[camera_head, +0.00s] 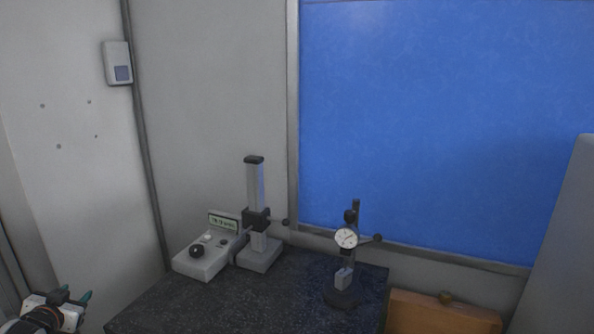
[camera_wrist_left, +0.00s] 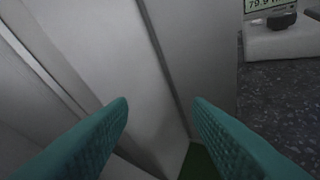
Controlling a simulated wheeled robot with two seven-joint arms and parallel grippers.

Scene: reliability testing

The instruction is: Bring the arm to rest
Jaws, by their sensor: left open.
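My left gripper (camera_head: 73,297) is at the lower left corner of the head view, left of the dark stone table and apart from it. In the left wrist view its two green fingers (camera_wrist_left: 160,112) stand apart with nothing between them. Behind them are pale wall panels and a strip of green floor. Most of my left arm is outside the head view. My right gripper is not in view.
The dark granite table (camera_head: 180,305) carries a tester box with a display (camera_head: 205,258), a column stand (camera_head: 255,215) and a dial gauge stand (camera_head: 345,270). A wooden box (camera_head: 440,315) is at the right. A blue board (camera_head: 440,120) hangs behind.

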